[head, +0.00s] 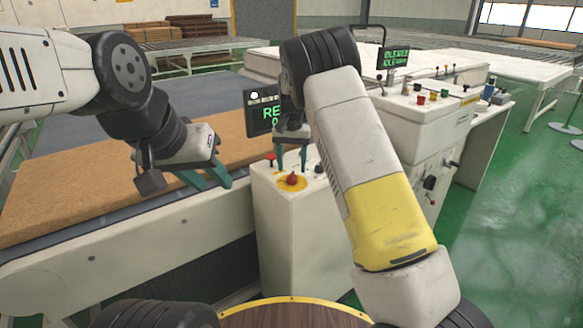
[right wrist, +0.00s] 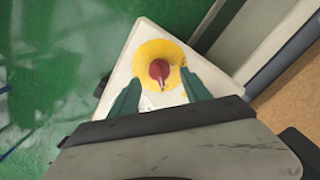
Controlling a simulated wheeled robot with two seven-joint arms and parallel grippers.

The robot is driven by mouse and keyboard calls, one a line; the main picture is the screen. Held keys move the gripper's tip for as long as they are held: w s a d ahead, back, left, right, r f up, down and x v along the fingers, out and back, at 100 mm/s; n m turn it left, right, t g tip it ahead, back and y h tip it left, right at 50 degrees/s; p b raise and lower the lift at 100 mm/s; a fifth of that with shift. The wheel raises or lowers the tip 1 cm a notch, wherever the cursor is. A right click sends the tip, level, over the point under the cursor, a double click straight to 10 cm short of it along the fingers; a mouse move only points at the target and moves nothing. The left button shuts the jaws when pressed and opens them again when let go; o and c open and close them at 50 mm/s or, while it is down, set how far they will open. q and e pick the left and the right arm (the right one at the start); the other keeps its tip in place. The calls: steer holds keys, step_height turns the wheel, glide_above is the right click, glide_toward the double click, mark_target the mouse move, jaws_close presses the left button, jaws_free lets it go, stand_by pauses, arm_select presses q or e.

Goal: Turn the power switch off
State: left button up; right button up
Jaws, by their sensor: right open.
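The power switch is a red knob on a yellow disc (head: 291,181), on top of a white control box (head: 275,220) at the conveyor's near side. In the right wrist view the red knob (right wrist: 159,70) sits in the middle of the yellow disc, with a pale mark on its lower edge. My right gripper (head: 292,165) is open and points down just above the knob. In the right wrist view its teal fingers (right wrist: 160,80) stand on either side of the knob, apart from it. My left gripper (head: 216,181) is open and empty over the brown mattress, left of the box.
The brown mattress (head: 80,185) lies on the conveyor. A dark display with green text (head: 262,118) stands behind the box. A small red button (head: 270,157) and a dark knob (head: 319,168) are near the switch. A larger control cabinet (head: 425,125) stands right. Green floor (head: 500,230) is clear.

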mark_target(292, 173)
steer(key=shift+f, duration=2)
jaws_close()
